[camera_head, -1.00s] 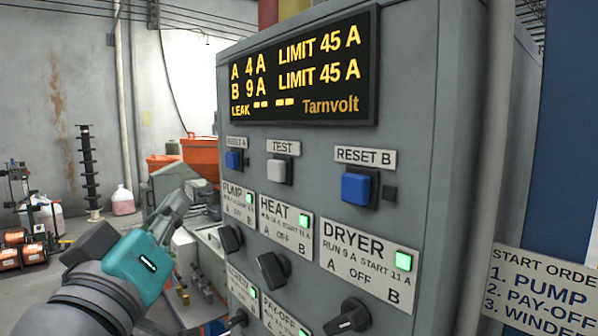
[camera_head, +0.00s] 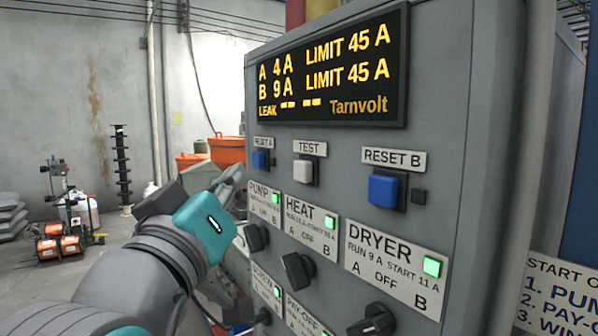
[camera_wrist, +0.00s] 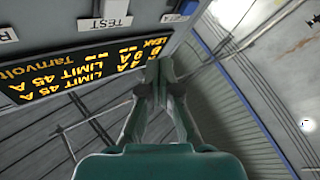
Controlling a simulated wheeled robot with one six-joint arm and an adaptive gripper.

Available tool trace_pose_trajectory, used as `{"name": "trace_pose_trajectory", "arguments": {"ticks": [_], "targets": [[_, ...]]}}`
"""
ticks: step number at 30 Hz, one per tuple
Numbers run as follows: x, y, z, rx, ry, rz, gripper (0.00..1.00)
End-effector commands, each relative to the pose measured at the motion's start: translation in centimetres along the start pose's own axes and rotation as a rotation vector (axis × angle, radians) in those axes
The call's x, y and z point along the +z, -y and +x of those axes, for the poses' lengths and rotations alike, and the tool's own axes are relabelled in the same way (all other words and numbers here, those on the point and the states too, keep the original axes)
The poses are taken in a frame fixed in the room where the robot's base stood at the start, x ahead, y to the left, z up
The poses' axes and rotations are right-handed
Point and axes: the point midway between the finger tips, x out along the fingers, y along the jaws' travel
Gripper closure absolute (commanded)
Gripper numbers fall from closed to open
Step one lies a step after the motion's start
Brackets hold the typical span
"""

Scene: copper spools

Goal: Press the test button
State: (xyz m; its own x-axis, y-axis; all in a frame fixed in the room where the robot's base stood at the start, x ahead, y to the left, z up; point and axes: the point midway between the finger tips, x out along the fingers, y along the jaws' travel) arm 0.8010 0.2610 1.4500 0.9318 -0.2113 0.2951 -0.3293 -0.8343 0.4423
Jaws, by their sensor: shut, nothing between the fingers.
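The test button (camera_head: 302,170) is a pale square button under the TEST label (camera_head: 310,149) on the grey control panel (camera_head: 460,140). It sits between the blue RESET A button (camera_head: 261,160) and the blue RESET B button (camera_head: 384,190). In the wrist view its label (camera_wrist: 104,23) and the pale button (camera_wrist: 117,7) show upside down at the top edge. My gripper (camera_head: 236,176) is at the panel's left side, left of and a little below the RESET A button. In the wrist view its fingers (camera_wrist: 160,72) are together and empty, apart from the test button.
Rotary knobs (camera_head: 298,270) stick out below the buttons, beside lit green lamps. The lit display (camera_head: 330,75) above reads A 4 A and B 9 A. Orange tubs (camera_head: 228,150) stand behind my gripper. Copper spools (camera_head: 58,248) sit on the floor at left.

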Motion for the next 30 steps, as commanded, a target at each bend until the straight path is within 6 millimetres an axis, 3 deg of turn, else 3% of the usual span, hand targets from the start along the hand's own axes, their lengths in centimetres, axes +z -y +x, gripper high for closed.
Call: {"name": "trace_pose_trajectory", "arguments": {"ticks": [15,30], "targets": [[2.9,-2.9,3.9,0.002,0.001,0.0,1.0],[3.1,-3.1,4.3,0.0,0.0,0.001,1.0]]}}
